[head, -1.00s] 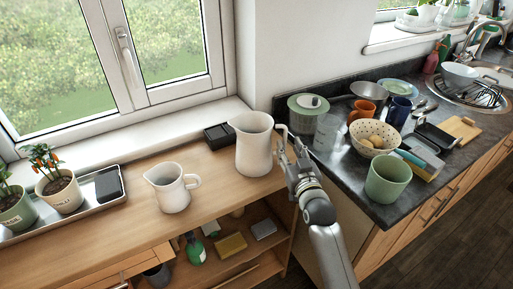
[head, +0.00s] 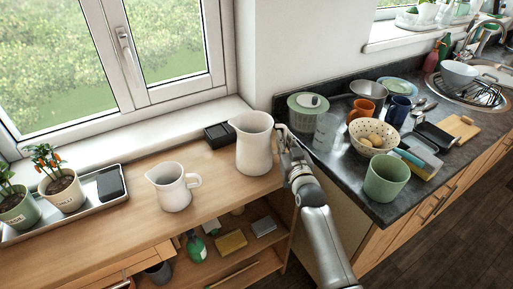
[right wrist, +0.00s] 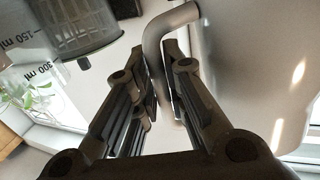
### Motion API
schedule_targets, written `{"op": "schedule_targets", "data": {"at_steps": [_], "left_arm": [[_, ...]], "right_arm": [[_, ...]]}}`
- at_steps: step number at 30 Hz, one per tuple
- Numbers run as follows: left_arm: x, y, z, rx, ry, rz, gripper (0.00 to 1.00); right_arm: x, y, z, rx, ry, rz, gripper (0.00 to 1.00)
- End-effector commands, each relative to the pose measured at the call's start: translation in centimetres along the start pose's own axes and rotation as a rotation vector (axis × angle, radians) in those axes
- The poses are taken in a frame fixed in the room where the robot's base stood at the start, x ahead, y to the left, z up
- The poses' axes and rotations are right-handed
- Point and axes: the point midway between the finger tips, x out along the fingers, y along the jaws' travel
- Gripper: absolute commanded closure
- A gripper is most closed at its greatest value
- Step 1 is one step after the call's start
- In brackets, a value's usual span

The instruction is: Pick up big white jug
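The big white jug (head: 254,147) stands upright on the wooden counter, near the corner by the window sill. My right gripper (head: 284,143) is at its right side, at the handle. In the right wrist view the jug's body (right wrist: 250,70) fills the right side, and its handle (right wrist: 154,50) passes between my right fingers (right wrist: 160,90). The fingers are drawn in close on both sides of the handle and look shut on it. A smaller white jug (head: 172,187) stands to the left on the same counter. My left gripper is not in view.
A black box (head: 217,135) sits behind the big jug. A clear measuring cup (head: 326,132) stands right of my gripper on the dark worktop (head: 335,165), with a spotted bowl (head: 375,135) and green cup (head: 386,178). A plant tray (head: 112,204) is at left.

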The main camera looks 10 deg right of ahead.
Motion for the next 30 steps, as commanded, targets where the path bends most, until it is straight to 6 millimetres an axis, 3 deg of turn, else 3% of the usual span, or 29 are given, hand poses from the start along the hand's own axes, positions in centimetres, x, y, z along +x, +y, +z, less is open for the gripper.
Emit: {"op": "schedule_targets", "data": {"at_steps": [30], "left_arm": [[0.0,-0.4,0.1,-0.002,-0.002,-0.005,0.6]], "right_arm": [[0.1,0.0,-1.4,0.004,0.011,0.0,1.0]]}}
